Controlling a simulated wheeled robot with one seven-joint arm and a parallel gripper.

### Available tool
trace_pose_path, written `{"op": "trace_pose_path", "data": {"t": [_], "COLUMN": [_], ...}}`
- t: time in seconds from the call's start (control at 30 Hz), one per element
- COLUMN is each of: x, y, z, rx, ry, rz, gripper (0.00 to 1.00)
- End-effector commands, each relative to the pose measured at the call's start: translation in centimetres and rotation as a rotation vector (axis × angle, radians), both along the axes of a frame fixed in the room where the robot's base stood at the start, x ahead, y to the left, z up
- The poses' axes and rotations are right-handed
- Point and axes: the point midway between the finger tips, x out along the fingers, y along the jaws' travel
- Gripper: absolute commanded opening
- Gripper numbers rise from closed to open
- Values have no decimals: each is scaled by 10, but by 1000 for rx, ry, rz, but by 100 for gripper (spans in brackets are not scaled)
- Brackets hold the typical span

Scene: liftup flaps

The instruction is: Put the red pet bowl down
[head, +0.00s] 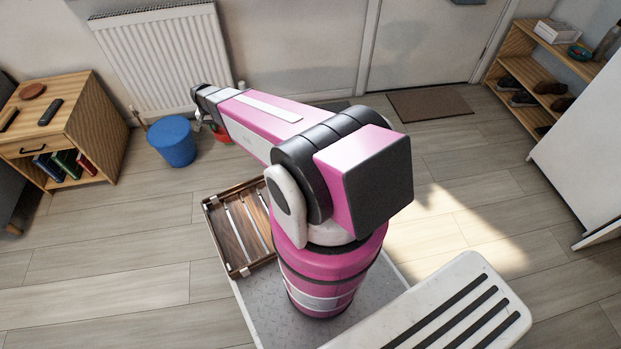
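The red pet bowl (223,136) shows only as a small red patch under the far end of my arm, just right of the blue bucket. My arm hides most of it. My gripper (208,124) is at the far left end of the arm, right by the bowl. The fingers are small, dark and partly covered, so I cannot tell whether they are shut on the bowl. I also cannot tell whether the bowl touches the floor.
A blue bucket (172,142) stands close left of my gripper. A radiator (160,55) is on the wall behind. A wooden cabinet (85,125) is at left, a slatted wooden tray (207,222) nearer me. A doormat (430,104) and shoe rack (520,70) are at right.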

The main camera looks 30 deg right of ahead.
Motion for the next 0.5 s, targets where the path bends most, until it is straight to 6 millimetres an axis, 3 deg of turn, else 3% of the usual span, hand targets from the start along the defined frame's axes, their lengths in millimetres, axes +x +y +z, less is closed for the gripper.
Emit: {"op": "trace_pose_path", "data": {"t": [0.03,0.3,0.5], "x": [1,-16,-34], "y": [5,23,31], "z": [-27,-145,-209], "rx": [-1,-1,-1], "ry": [5,4,2], "rz": [-18,-130,-190], "gripper": [0,0,0]}}
